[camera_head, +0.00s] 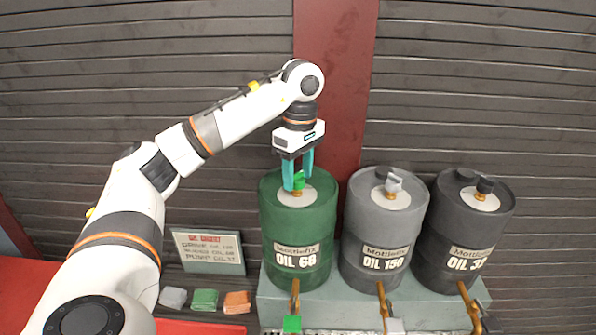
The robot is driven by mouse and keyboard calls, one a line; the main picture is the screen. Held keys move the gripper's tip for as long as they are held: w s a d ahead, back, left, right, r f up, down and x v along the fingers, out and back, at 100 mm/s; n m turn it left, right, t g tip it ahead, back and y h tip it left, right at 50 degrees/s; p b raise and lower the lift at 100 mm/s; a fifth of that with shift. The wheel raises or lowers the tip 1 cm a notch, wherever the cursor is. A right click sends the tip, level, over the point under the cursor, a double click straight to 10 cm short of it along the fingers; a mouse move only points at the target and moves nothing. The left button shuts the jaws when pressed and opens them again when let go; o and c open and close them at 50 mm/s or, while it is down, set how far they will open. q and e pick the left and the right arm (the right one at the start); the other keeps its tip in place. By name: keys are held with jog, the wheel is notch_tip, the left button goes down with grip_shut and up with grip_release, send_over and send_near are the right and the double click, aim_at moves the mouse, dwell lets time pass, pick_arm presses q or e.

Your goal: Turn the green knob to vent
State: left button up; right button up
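The green knob (299,180) sits on top of the green drum (283,223), which is labelled OIL 68. My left gripper (298,181) comes down from above with its teal fingers on either side of the green knob. The fingers look spread around the knob; I cannot tell whether they touch it. The fingers partly hide the knob. My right gripper is not in the view.
A grey drum (362,222) and a dark drum (447,222) stand to the right with their own top knobs. Brass taps (295,297) hang in front. A sign (208,251) and folded cloths (205,299) are at the lower left.

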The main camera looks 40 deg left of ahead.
aim_at(300, 172)
pick_arm(q)
notch_tip(300, 172, up, 12)
jog(key=p, duration=0.2)
jog(key=shift+w, duration=0.35)
jog(key=shift+f, duration=0.15)
dwell(0.7)
